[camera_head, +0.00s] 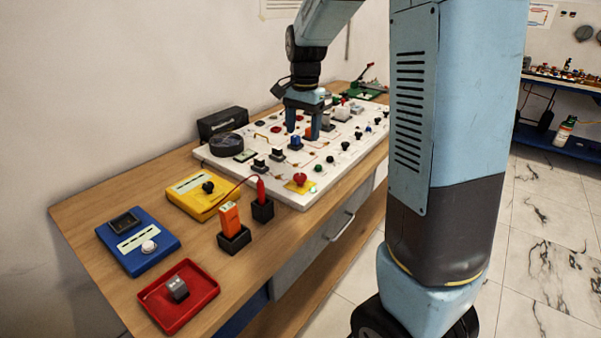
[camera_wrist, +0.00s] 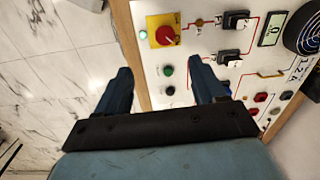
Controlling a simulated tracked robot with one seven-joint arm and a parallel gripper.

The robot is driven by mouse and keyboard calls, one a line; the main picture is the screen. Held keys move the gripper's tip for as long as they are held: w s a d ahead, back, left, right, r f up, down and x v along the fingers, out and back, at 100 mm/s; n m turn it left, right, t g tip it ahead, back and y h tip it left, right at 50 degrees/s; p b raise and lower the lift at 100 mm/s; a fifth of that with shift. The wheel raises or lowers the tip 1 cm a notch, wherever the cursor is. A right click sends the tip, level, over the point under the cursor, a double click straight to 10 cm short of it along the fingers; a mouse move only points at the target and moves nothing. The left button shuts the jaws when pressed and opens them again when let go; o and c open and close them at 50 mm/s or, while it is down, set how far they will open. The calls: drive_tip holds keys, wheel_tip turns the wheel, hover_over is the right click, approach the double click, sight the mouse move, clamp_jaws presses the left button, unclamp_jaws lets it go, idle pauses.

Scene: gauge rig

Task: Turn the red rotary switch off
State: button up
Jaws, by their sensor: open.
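The red rotary switch (camera_head: 300,179) is a red knob on a yellow square plate at the near right edge of the white panel (camera_head: 224,166). In the wrist view, the red knob (camera_wrist: 167,35) sits on its yellow plate near the top, beyond my fingertips. A small green lamp (camera_wrist: 143,35) shows beside it. My gripper (camera_head: 303,130) is open over the panel, farther back than the switch. In the wrist view, my gripper (camera_wrist: 160,75) has its fingers wide apart, with nothing between them. I cannot tell exactly how the knob is turned.
Black switches (camera_head: 259,165) and several coloured buttons surround the area on the panel. On the wooden table, nearer, stand a yellow box (camera_head: 190,197), a blue box (camera_head: 140,245), a red tray (camera_head: 190,313) and an orange device (camera_head: 229,216). Part of my arm blocks the right side.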

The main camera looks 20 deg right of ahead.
sight(300, 175)
drive_tip(key=shift+m, duration=0.4)
drive_tip(key=f, duration=0.5)
drive_tip(key=w+f, duration=0.1)
drive_tip(key=f, duration=0.4)
drive_tip(key=w+f, duration=0.1)
drive_tip(key=f, duration=0.4)
drive_tip(key=shift+a+f, duration=0.15)
drive_tip(key=shift+f, duration=0.1)
drive_tip(key=c, duration=1)
drive_tip(key=shift+c, duration=0.2)
